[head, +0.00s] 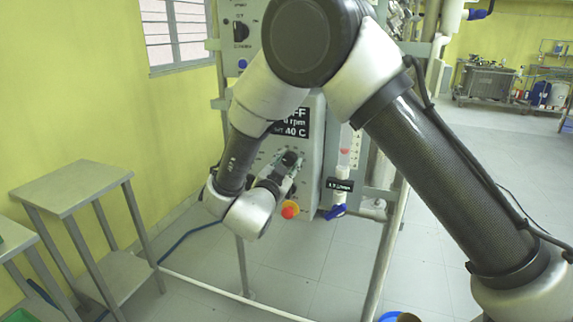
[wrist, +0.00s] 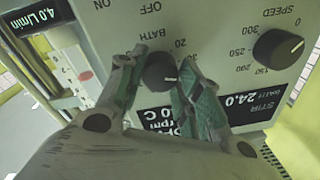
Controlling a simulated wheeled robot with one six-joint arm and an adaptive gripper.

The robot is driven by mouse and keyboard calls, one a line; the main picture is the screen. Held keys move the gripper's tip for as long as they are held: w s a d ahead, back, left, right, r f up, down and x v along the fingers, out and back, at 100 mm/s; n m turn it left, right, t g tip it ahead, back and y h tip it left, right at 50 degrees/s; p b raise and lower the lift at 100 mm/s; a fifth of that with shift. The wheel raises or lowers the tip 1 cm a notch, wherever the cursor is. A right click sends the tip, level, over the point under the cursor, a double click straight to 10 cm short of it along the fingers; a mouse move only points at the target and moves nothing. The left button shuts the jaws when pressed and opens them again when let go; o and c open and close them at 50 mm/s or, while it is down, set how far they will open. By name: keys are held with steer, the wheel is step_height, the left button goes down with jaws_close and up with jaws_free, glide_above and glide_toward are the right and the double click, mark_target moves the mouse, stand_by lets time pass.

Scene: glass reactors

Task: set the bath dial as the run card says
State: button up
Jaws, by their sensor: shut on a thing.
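The bath dial (wrist: 158,74) is a dark round knob on the grey control panel (wrist: 215,30), under the printed word BATH, which appears upside down in the wrist view. My gripper (wrist: 160,88) is shut on the dial, one finger on each side. In the head view my gripper (head: 288,172) is at the panel, partly hidden by my arm. The panel's black display (head: 296,122) reads 40 C on its lowest visible line. I see no run card.
The speed dial (wrist: 279,46) is right of my gripper in the wrist view. A small table (head: 72,187) stands left.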

steer(key=m, duration=0.6)
steer(key=shift+m+h, duration=0.3)
steer(key=shift+m, duration=0.1)
steer(key=m, duration=0.6)
steer(key=shift+m+h, duration=0.3)
steer(key=m, duration=0.6)
steer(key=shift+a+m+g, duration=0.1)
steer(key=shift+m+g, duration=0.2)
steer(key=shift+g, duration=0.1)
steer(key=m, duration=0.6)
steer(key=shift+f+m, duration=0.1)
steer(key=shift+m, duration=0.2)
steer(key=o, duration=1)
steer(key=shift+o, duration=0.2)
steer(key=shift+s, duration=0.1)
